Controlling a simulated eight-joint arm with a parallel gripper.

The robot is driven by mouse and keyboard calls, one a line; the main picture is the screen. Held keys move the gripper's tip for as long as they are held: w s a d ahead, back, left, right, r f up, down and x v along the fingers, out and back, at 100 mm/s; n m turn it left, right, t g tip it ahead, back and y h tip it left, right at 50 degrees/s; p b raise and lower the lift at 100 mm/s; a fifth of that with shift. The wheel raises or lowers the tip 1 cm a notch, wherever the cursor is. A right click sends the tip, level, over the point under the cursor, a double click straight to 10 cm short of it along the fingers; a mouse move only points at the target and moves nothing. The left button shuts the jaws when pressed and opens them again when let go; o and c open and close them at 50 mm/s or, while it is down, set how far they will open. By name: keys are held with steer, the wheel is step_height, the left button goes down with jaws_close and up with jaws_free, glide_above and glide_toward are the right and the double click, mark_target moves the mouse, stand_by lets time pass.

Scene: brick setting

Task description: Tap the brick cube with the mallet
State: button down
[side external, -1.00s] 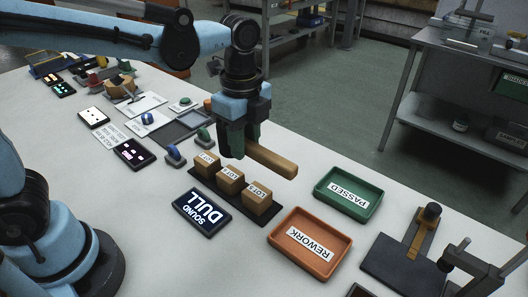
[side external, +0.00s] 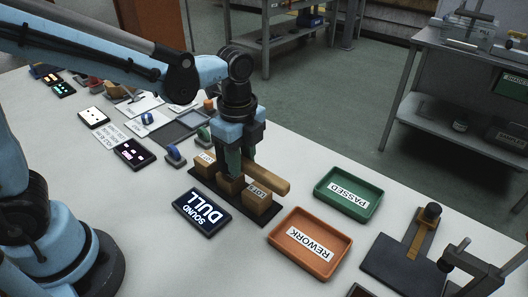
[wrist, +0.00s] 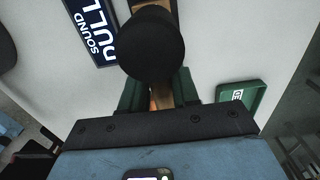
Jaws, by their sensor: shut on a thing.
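My gripper (side external: 240,165) is shut on the mallet (side external: 268,180), whose light wooden bar sticks out to the right, low over the row of cubes. In the wrist view a dark round mallet head (wrist: 152,45) fills the space ahead of my green fingers (wrist: 160,92). Three brown labelled cubes stand on a dark strip: left (side external: 204,160), middle (side external: 229,186) and right (side external: 257,203). My fingers and the mallet partly hide the middle and right cubes. I cannot tell whether the mallet touches one. A dark display (side external: 202,212) shows DULL brightly lit above SOUND.
An orange REWORK tray (side external: 310,243) and a green PASSED tray (side external: 348,193) lie to the right. A dark stand (side external: 405,262) is at the front right. Cards and small devices, including a dark display (side external: 131,152), lie at the back left.

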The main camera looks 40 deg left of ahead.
stand_by(0.4)
steer(key=shift+f, duration=1)
steer(key=shift+r, duration=0.1)
steer(key=shift+r, duration=3.45)
